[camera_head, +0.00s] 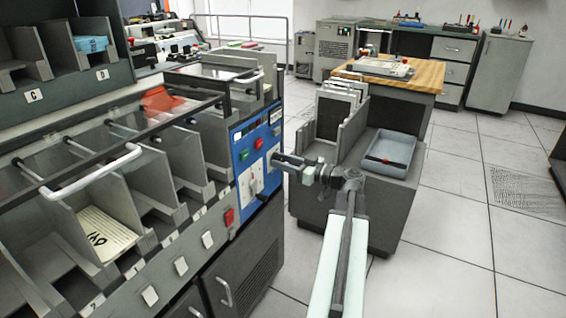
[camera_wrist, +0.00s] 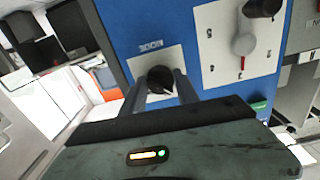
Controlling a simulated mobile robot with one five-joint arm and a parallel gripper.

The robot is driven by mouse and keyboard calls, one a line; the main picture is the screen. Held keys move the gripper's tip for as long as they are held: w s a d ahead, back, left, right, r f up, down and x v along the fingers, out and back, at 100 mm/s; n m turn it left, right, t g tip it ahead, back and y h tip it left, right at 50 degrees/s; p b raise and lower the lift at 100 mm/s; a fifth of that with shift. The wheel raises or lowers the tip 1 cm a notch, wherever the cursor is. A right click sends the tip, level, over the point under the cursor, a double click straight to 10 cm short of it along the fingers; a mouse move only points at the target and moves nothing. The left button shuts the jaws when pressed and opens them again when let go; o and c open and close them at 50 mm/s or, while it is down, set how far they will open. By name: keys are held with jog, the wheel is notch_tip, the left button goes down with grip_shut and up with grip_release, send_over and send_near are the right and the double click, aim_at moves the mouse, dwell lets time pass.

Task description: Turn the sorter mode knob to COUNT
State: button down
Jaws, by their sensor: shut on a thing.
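The sorter's blue control panel (camera_head: 240,157) stands at the right end of the machine. In the wrist view the mode knob (camera_wrist: 159,79) is a black round knob on a white plate with an upside-down MODE label (camera_wrist: 151,46). My gripper (camera_wrist: 162,88) has one finger on each side of the knob and is shut on it. In the head view my gripper (camera_head: 276,158) reaches the panel from the right and hides the knob. The knob's pointer and the COUNT mark cannot be read.
Beside the mode plate is a larger white dial plate (camera_wrist: 214,65) with a grey and red pointer (camera_wrist: 244,45). A green button (camera_wrist: 259,105) is close by. Floor is clear further right.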

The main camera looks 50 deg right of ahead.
jog(key=shift+a+r+m, duration=0.1)
jog(key=shift+m, duration=8.5)
jog(key=c, duration=0.9)
grip_release()
jog(key=shift+s, duration=0.1)
